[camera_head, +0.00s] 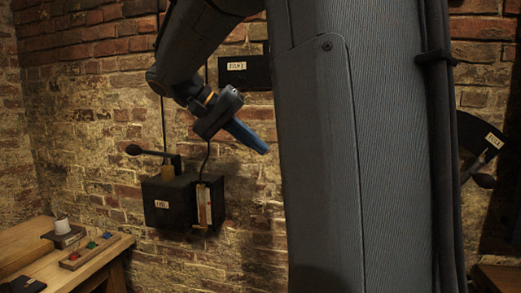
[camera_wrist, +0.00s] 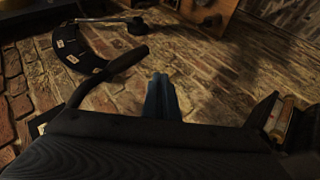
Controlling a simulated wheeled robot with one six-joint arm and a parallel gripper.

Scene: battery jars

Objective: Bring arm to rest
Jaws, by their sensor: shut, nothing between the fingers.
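My gripper (camera_head: 246,137) shows in the head view in front of the brick wall, its blue fingers pointing down to the right. The fingers are together with nothing between them. In the wrist view the blue fingers (camera_wrist: 161,98) also show side by side, against brick. My arm is raised and bent, and my large grey column hides much of the middle of the head view. The gripper touches nothing that I can see.
A black wall box (camera_head: 170,203) with a lever (camera_head: 147,152) and a pale gauge hangs below my gripper. A dark labelled panel (camera_head: 235,73) is behind. A wooden bench (camera_head: 100,262) stands lower left. A curved black plate (camera_wrist: 78,52) shows in the wrist view.

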